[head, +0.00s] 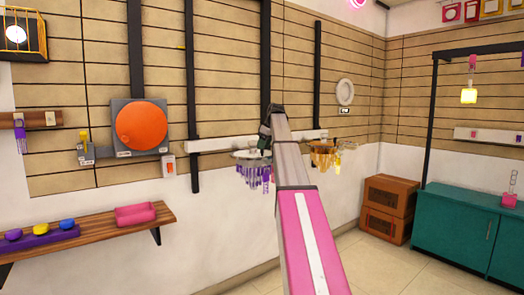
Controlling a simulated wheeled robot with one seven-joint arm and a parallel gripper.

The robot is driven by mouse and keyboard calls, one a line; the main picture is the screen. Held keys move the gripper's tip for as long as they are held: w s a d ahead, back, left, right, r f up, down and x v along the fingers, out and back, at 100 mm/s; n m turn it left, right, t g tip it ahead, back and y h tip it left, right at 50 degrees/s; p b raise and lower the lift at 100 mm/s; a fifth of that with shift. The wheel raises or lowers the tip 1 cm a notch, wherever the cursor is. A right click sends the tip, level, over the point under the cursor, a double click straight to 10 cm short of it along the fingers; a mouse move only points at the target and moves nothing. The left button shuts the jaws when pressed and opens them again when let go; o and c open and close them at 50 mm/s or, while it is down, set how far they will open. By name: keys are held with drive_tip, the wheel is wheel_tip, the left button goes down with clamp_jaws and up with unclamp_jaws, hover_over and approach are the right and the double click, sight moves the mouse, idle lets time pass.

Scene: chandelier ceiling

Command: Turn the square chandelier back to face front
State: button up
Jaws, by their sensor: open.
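I cannot tell for sure which hanging piece is the square chandelier. A pale piece with purple drops (252,174) hangs from the white wall rail, left of my arm. A gold piece (323,156) hangs right of my arm, partly close behind it. My pink and white arm reaches up and away to my dark gripper (266,124), which is open, small in view, and appears above and near the purple piece. Contact cannot be told.
A wooden shelf (100,236) with colored buttons and a pink tray (135,214) is at the lower left. An orange disc (139,125) is mounted on the wall. Brown boxes (387,208) and a teal cabinet (462,228) stand at the right. The floor before them is clear.

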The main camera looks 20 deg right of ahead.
drive_tip(key=v, duration=0.7)
drive_tip(key=shift+r, duration=0.15)
